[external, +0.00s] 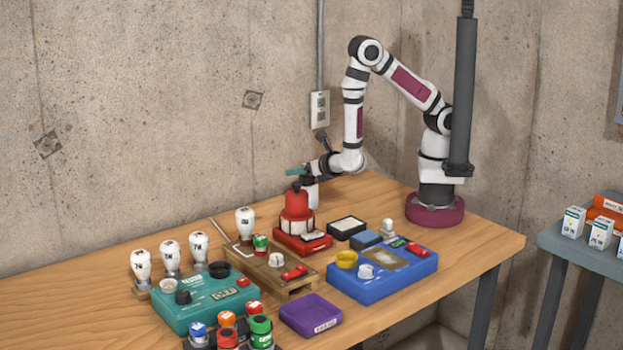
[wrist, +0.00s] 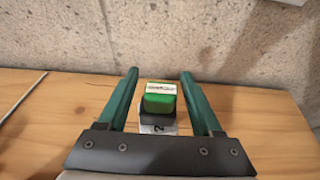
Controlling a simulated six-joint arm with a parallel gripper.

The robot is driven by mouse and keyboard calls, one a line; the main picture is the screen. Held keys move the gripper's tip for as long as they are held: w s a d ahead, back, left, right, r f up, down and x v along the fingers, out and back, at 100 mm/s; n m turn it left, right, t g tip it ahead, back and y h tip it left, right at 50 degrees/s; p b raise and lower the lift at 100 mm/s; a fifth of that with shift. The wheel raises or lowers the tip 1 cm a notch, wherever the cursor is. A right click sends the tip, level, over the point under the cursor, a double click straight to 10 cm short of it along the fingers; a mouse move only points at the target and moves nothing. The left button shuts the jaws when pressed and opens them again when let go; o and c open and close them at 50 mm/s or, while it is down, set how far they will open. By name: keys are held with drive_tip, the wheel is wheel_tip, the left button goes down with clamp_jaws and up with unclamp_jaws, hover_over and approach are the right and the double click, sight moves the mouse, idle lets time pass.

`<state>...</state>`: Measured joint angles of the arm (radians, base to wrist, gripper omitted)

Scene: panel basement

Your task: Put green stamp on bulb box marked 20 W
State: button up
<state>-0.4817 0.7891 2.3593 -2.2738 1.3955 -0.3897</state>
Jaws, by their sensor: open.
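The green stamp (wrist: 160,98), a small green block with a pale label on top and a dark lower part, is between my gripper's fingers in the wrist view. Directly below it shows a white face with a dark "2" (wrist: 158,129); I cannot tell whether more digits follow. My gripper (wrist: 158,85) is open, with a teal finger on each side of the stamp and a gap visible at both sides. In the external view my gripper (external: 297,172) is low near the wall, behind a red device (external: 296,205). The stamp is not clearly visible there.
White bulb boxes (external: 600,233) stand on a grey side table at right. Bulbs (external: 170,257), a teal tester (external: 207,298), a blue tester (external: 383,275), a purple box (external: 311,315) and coloured round pieces (external: 261,330) crowd the front. The wooden top near the wall is mostly clear.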

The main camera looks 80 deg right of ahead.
drive_tip(key=shift+s+a+r, duration=0.15)
drive_tip(key=shift+a+r, duration=0.1)
drive_tip(key=v, duration=1.1)
drive_tip(key=s+d+r+m+g, duration=0.5)
drive_tip(key=s+d+m+g, duration=0.6)
drive_tip(key=m, duration=0.7)
drive_tip(key=s+a+r+m+y, duration=0.2)
drive_tip(key=s+a+m+y, duration=0.1)
drive_tip(key=m, duration=0.4)
drive_tip(key=s+a+r+m+t+y, duration=0.1)
drive_tip(key=s+a+r+m+y, duration=0.1)
drive_tip(key=a+m+y, duration=0.4)
drive_tip(key=shift+s+a+m+y, duration=0.2)
drive_tip(key=shift+s+m+y, duration=0.6)
drive_tip(key=shift+y, duration=0.4)
